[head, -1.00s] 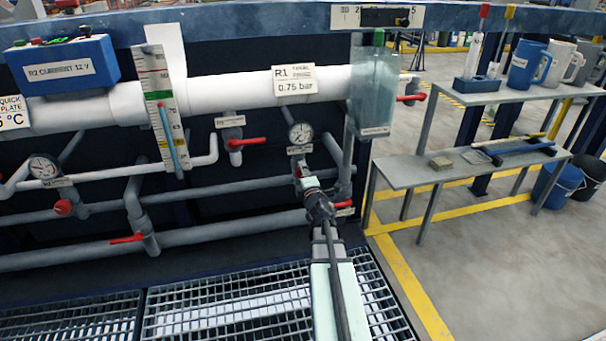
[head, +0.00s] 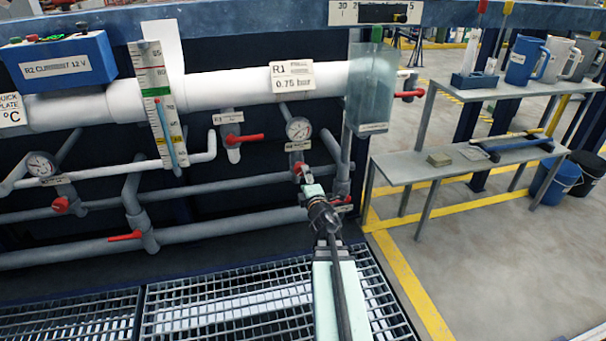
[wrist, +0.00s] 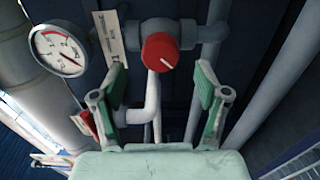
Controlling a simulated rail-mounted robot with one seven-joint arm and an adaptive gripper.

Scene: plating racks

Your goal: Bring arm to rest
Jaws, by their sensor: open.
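My arm reaches from the bottom of the head view toward the pipe rack. My gripper (head: 304,174) is at its far end, just below a round gauge (head: 299,128); its fingers are mostly hidden there. In the wrist view my gripper (wrist: 160,88) is open, with its two green-padded fingers wide apart and nothing between the pads. A red knob (wrist: 160,50) with a white mark is ahead of the fingers, apart from them. The gauge also shows at the upper left of the wrist view (wrist: 59,50).
Several pipes with red handles (head: 238,138) surround the gripper. A clear tank (head: 371,90) hangs above right. A metal grating (head: 200,312) lies below the arm. A bench (head: 405,172) with small items stands to the right. Open floor (head: 480,260) lies in front of it.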

